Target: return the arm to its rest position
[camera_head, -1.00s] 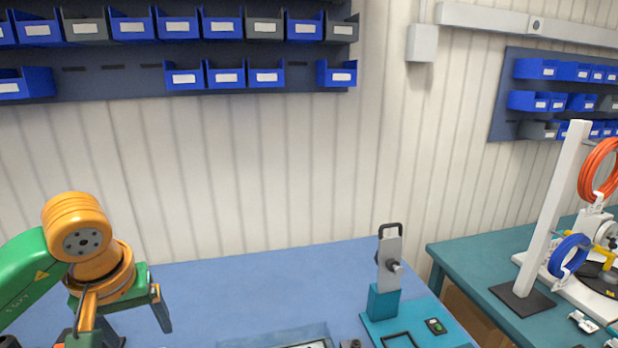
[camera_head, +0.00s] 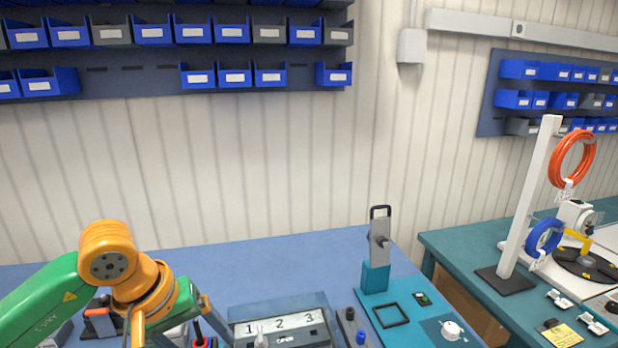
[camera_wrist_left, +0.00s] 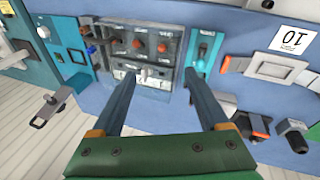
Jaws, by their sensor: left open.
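My left arm comes in from the left in the head view, green and orange. Its gripper (camera_head: 170,330) points down over the left part of the blue table (camera_head: 240,262), partly cut off by the bottom edge. In the left wrist view the gripper (camera_wrist_left: 165,85) has its two dark fingers wide apart with nothing between them. The fingers are above the table, and a grey panel unit (camera_wrist_left: 145,50) with orange knobs lies beyond their tips. My right gripper is not in either view.
A numbered panel box (camera_head: 280,322) stands right of the left gripper. A teal stand (camera_head: 377,275) with a grey upright plate is farther right. A second table (camera_head: 470,245) carries a white post (camera_head: 530,195), orange cable (camera_head: 572,158) and blue cable (camera_head: 543,236). Bins line the wall.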

